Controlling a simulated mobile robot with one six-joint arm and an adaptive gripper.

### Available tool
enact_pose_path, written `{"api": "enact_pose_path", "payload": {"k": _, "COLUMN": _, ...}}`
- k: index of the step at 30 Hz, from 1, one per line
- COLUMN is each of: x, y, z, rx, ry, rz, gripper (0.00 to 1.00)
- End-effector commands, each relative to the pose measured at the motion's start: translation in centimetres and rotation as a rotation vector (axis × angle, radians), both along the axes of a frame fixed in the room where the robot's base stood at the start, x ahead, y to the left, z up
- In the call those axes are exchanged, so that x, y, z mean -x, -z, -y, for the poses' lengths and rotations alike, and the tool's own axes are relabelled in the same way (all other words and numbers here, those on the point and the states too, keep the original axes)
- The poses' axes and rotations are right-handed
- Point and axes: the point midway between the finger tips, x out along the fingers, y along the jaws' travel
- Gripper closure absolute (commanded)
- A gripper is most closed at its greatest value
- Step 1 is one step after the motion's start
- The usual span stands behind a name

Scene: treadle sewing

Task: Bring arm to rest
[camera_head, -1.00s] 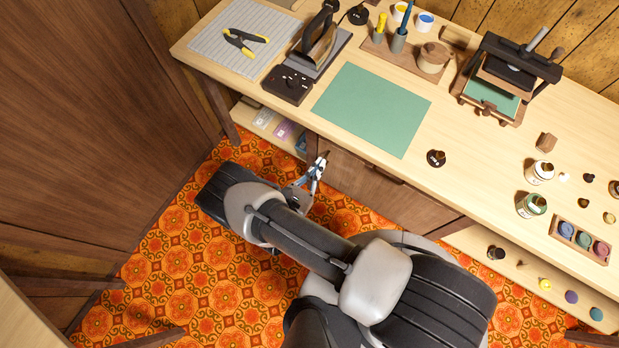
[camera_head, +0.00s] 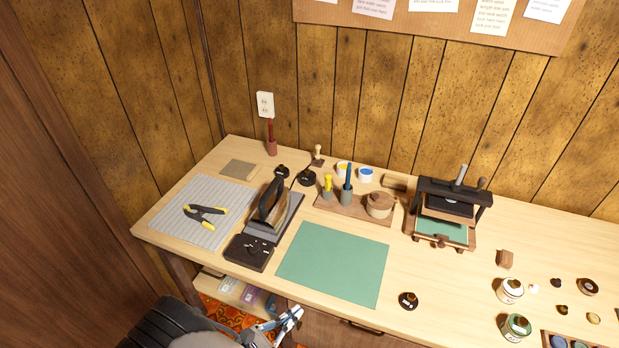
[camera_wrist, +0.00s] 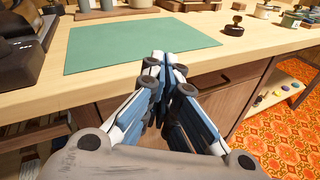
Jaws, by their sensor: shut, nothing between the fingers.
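My gripper (camera_head: 291,313) is at the bottom of the head view, in front of the workbench's front edge and below its top. It also shows in the wrist view (camera_wrist: 166,58), where its blue and white fingers are together at the tips with nothing between them. My arm shows at the lower left of the head view, mostly cut off by the bottom edge. The workbench (camera_head: 450,310) stands beyond the gripper, and a drawer front with a dark handle (camera_head: 362,328) is close beside it. The gripper appears apart from the bench.
Jars (camera_head: 510,291) stand at right. A dark wooden panel (camera_head: 60,180) is at left.

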Motion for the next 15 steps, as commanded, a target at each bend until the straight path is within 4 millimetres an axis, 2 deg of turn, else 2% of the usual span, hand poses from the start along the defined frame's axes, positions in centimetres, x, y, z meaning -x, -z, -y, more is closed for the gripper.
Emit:
{"api": "enact_pose_path", "payload": {"k": 1, "x": -0.8, "y": -2.5, "z": 0.8, "rx": -0.058, "ry": 0.086, "rz": 0.007, "gripper": 1.0}}
{"api": "enact_pose_path", "payload": {"k": 7, "x": -1.7, "y": -10.3, "z": 5.0, "rx": -0.279, "ry": 0.399, "rz": 0.026, "gripper": 1.0}}
{"api": "enact_pose_path", "payload": {"k": 11, "x": -1.2, "y": -14.9, "z": 8.0, "rx": -0.438, "ry": 0.589, "rz": 0.049, "gripper": 1.0}}
{"api": "enact_pose_path", "payload": {"k": 15, "x": 0.1, "y": -19.3, "z": 11.2, "rx": -0.618, "ry": 0.778, "rz": 0.084, "gripper": 1.0}}
